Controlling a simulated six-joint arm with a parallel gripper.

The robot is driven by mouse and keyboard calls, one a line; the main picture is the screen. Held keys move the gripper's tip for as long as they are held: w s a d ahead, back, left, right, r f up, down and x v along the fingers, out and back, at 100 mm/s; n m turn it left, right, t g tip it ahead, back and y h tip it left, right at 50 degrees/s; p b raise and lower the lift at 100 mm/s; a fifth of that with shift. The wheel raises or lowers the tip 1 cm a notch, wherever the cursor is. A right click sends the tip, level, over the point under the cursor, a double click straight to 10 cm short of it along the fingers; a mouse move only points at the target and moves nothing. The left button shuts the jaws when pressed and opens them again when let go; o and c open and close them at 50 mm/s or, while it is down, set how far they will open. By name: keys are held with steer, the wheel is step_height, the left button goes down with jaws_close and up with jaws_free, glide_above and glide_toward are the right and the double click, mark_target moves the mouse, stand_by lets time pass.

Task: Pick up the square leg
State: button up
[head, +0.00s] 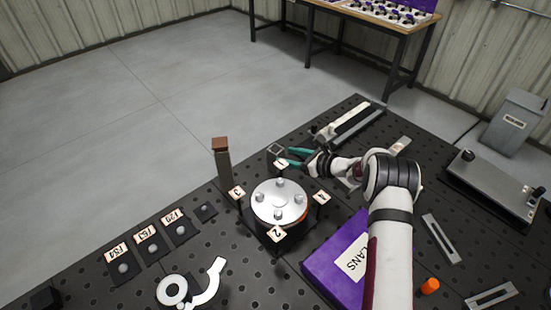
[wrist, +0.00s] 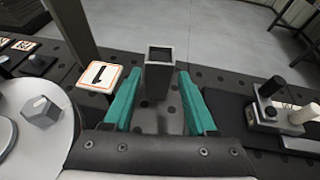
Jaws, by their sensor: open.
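The square leg is a grey hollow square tube (wrist: 158,78) standing upright, its dark open top facing up. In the head view its top (head: 275,149) shows just behind the round silver-topped fixture (head: 279,201). My gripper (head: 287,158) reaches in from the right with teal fingers. In the wrist view the fingers are open, one on each side of the leg, with a narrow gap left and right. I cannot tell how far the fingertips reach along its sides. The leg's lower end is partly hidden in the head view.
A brown-topped post (head: 223,165) stands left of the fixture. Numbered label cards surround the fixture. A purple box (head: 335,262) lies in front, beside my arm. Bare floor lies beyond the bench's far edge.

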mark_target(280, 155)
steer(key=x, duration=0.3)
steer(key=shift+w+a+f, duration=0.1)
steer(key=shift+a+f, duration=0.15)
steer(key=shift+a, duration=0.05)
jaws_close()
